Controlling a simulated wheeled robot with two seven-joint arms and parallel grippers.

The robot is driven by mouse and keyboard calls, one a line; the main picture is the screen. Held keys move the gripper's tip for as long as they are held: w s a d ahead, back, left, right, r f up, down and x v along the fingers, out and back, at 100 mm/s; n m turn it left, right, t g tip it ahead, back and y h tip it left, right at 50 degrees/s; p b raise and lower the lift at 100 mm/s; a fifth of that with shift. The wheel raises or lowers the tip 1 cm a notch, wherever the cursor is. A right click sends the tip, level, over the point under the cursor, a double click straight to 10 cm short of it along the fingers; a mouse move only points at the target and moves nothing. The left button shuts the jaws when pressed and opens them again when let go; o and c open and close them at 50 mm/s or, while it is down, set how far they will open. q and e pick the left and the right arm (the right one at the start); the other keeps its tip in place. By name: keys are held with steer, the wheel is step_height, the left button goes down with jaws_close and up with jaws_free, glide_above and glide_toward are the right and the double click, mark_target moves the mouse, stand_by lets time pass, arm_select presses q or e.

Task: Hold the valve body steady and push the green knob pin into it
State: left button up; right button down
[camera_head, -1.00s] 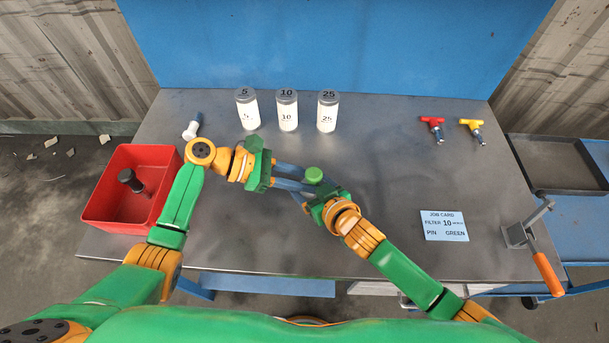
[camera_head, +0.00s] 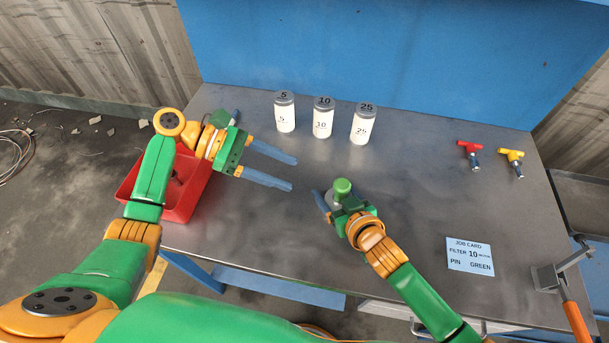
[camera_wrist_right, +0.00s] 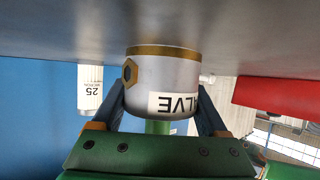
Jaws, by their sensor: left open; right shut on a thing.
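The valve body (camera_wrist_right: 163,82) is a silver cylinder with a brass-coloured rim and a "VALVE" label. It stands at the table surface in the right wrist view, which is upside down. My right gripper (camera_head: 331,199) is shut on it, one finger on each side. The green knob (camera_head: 342,187) shows at the top of the valve body, and its green also shows in the right wrist view (camera_wrist_right: 158,127). How deep its pin sits is hidden. My left gripper (camera_head: 292,174) is open and empty, left of the valve body and apart from it.
Three white filters marked 5 (camera_head: 285,113), 10 (camera_head: 323,119) and 25 (camera_head: 364,125) stand at the back. Red (camera_head: 470,153) and yellow (camera_head: 512,160) pins lie right. A job card (camera_head: 469,256), lever (camera_head: 572,315) and red bin (camera_head: 190,200) sit around the clear middle.

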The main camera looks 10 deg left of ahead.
jaws_free()
steer(key=v, duration=1.2)
steer(key=shift+s, duration=0.1)
steer(key=shift+a, duration=0.1)
